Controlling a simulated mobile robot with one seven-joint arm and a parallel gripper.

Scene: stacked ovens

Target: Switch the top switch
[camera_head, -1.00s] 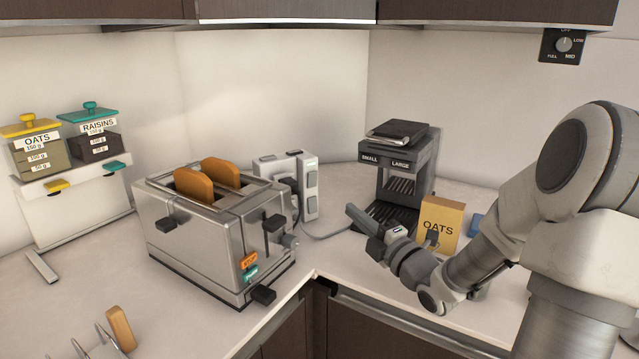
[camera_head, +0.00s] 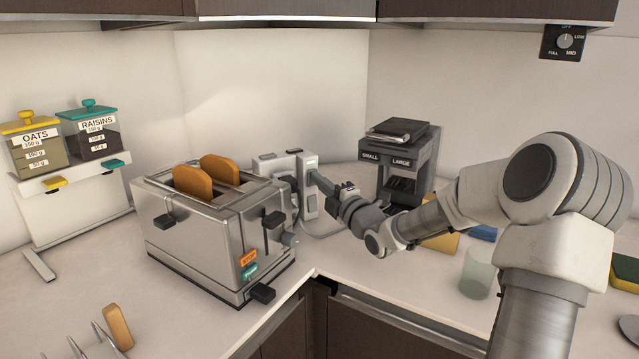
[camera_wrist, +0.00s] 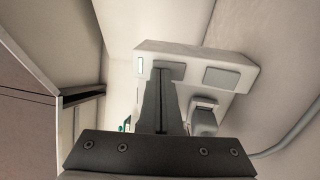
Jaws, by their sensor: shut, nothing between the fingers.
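A white block (camera_head: 309,200) with a power-strip look stands behind the toaster, with several grey rocker switches on its faces. In the wrist view the same block (camera_wrist: 200,59) carries a grey switch (camera_wrist: 221,78) on the right and a small part with a green light (camera_wrist: 141,67) on the left. My gripper (camera_head: 316,176) is shut and empty, its tip at the upper front of the block. In the wrist view the shut fingers (camera_wrist: 168,74) overlap the block between these two parts and hide what lies behind them. I cannot tell whether they touch it.
A steel toaster (camera_head: 215,230) with two bread slices stands left of the block. A dark rack (camera_head: 410,160) labelled SMALL and LARGE is behind my arm. A cable (camera_wrist: 285,143) runs beside the block.

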